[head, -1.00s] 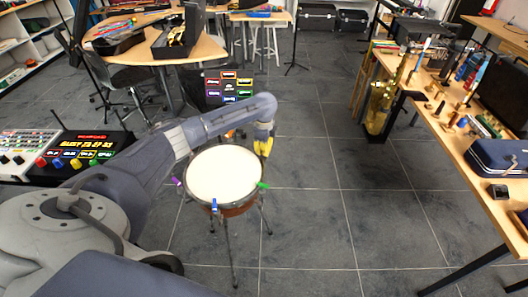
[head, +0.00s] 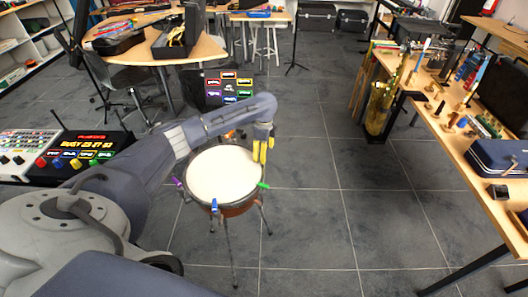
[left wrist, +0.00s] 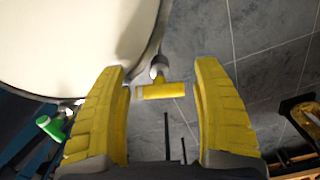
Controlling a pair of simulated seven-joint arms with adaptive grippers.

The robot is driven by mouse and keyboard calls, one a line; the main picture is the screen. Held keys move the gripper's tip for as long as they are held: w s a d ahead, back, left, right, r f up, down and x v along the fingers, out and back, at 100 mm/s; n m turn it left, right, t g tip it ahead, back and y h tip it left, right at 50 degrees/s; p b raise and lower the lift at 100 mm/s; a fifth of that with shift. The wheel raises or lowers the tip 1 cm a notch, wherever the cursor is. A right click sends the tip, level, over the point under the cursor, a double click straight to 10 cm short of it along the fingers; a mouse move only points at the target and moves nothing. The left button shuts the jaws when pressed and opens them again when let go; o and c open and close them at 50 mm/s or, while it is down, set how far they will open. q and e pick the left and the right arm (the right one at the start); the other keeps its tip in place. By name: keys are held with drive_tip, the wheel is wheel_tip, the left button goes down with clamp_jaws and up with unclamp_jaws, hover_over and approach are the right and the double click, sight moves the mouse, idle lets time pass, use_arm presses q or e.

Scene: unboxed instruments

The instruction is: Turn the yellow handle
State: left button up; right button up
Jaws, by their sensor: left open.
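A drum with a white head (head: 222,174) stands on thin metal legs on the floor. Coloured handles sit around its rim: purple (head: 178,183), blue (head: 214,206) and green (head: 263,185). In the left wrist view the yellow handle (left wrist: 162,91) is a T-shaped piece beside the drum rim (left wrist: 152,50). My left gripper (left wrist: 164,100) is open, with its yellow fingers on either side of the handle and a gap to each. In the head view my left gripper (head: 263,152) is at the drum's far right edge and hides the yellow handle. The right gripper is not in view.
The green handle (left wrist: 50,126) is near the left finger in the left wrist view. A wooden table (head: 450,125) with instruments stands at the right, and a mixer (head: 22,147) at the left. The floor right of the drum is clear.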

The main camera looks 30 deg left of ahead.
use_arm(q)
wheel_tip(320, 180, up, 12)
idle(0.6)
wheel_tip(320, 180, up, 5)
drive_tip(key=n, duration=0.2)
wheel_tip(320, 180, down, 17)
idle(0.9)
clamp_jaws()
idle(0.6)
